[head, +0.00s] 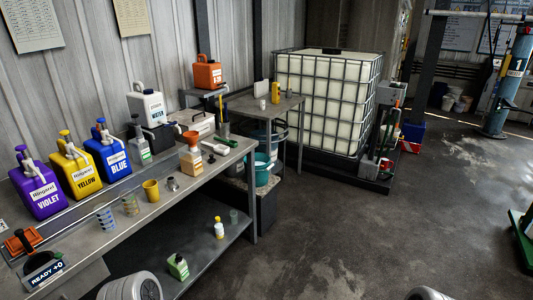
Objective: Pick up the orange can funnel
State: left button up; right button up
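A larger orange canister (207,74) with a white label stands on a raised shelf by the wall, further back. I cannot tell from its small size whether it carries a funnel. Neither of my grippers is in view. Only rounded grey parts of mine show at the bottom edge, away from the bench top.
Violet (38,188), yellow (77,168) and blue (108,152) jugs line the bench's back. Cups, including a yellow one (151,190), stand nearer the front. A caged white tank (325,100) stands behind.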

aim_at(191, 138)
jog(key=z, duration=1.3)
jog(key=i, duration=0.2)
jog(key=u, duration=1.05)
jog(key=i, duration=1.65)
jog(key=u, duration=1.05)
